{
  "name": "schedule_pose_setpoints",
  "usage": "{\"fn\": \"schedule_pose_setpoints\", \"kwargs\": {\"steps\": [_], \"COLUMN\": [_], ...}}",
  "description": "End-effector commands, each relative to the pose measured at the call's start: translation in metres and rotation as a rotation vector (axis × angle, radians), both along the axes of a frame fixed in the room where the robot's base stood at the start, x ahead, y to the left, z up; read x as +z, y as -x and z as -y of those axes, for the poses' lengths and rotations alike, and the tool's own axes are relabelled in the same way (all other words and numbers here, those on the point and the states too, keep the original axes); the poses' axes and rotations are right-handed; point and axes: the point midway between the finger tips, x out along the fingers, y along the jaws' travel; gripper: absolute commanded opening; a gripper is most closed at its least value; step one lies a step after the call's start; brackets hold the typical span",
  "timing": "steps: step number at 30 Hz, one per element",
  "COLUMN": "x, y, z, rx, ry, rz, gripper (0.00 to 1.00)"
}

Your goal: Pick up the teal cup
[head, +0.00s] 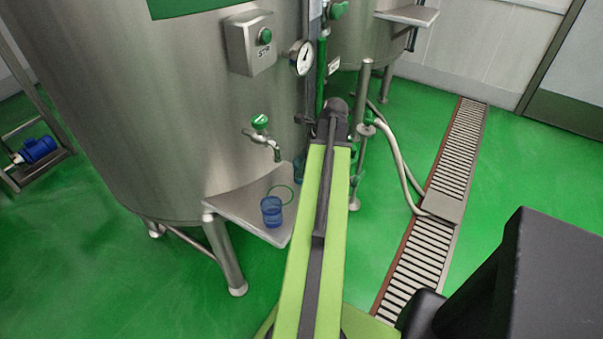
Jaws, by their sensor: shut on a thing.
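A teal-blue cup (299,169) shows at the left edge of my arm, near the back of the steel shelf; my arm hides part of it. My gripper (305,146) is at the far end of my arm, dark and mostly hidden behind it. It is shut at this cup; its fingertips cannot be made out. I cannot tell whether the cup touches the shelf. A second, blue cup (271,211) stands upright on the shelf, nearer to me and apart from the gripper.
The steel shelf (232,205) sits below a green-handled tap (263,140) on a large steel tank (150,110). A green ring (281,195) marks the shelf. Pipes and a hose (400,165) stand right of my arm. A floor drain (455,150) runs along the right.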

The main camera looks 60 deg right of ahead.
Motion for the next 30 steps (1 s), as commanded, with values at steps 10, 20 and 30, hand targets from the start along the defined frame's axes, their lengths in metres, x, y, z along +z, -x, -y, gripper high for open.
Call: {"fn": "schedule_pose_setpoints", "kwargs": {"steps": [10, 20, 30], "x": [0.018, 0.067, 0.106], "y": [0.0, 0.023, 0.074], "z": [0.0, 0.024, 0.073], "rx": [-0.001, -0.005, -0.004], "ry": [0.0, -0.001, -0.001], "rz": [0.0, 0.0, 0.0], "gripper": [0.14, 0.14, 0.14]}}
